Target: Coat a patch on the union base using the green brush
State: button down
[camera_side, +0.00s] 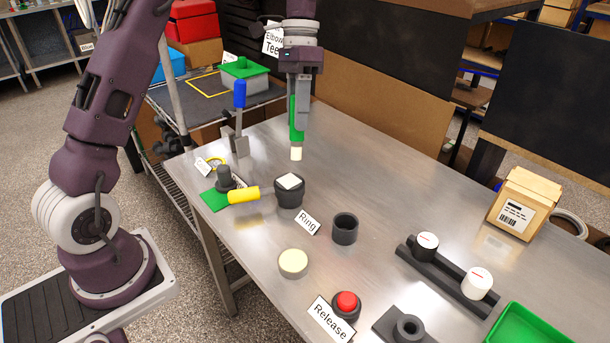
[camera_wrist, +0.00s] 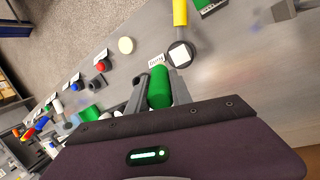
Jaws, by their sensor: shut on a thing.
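My gripper (camera_side: 299,108) is shut on the green brush (camera_side: 296,130), which hangs upright with its pale tip (camera_side: 296,153) down, clear above the table. In the wrist view the brush (camera_wrist: 160,88) sits between my fingers. A dark round pot with a white square on top (camera_side: 289,190) stands below the brush, slightly nearer the camera; it also shows in the wrist view (camera_wrist: 180,54). A dark hollow ring (camera_side: 345,228) stands to its right. A dark fitting (camera_side: 224,178) stands on a green pad at left. No label readable here names the union base, so I cannot tell which part it is.
A yellow cylinder (camera_side: 243,194) lies beside the pot. A blue-handled clamp (camera_side: 239,120) stands behind. A pale disc (camera_side: 293,263), a red button (camera_side: 347,302), a black rail with white caps (camera_side: 448,275), a green tray (camera_side: 527,326) and a carton (camera_side: 524,204) occupy the front and right.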

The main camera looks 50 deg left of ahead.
aim_at(300, 146)
jog(key=a, duration=0.6)
jog(key=shift+m, duration=0.4)
jog(key=shift+s+d+f, duration=0.1)
jog(key=shift+d+f, duration=1.5)
jog(key=shift+f, duration=0.25)
jog(key=shift+s+d+f, duration=0.1)
jog(key=shift+d+f, duration=1.5)
jog(key=shift+f, duration=0.25)
jog(key=shift+a, duration=2.8)
jog(key=shift+w+d, duration=0.15)
jog(key=shift+d, duration=1.3)
jog(key=shift+w+d, duration=0.15)
jog(key=shift+d, duration=1.25)
jog(key=shift+a, duration=3.05)
notch_tip(300, 146, up, 8)
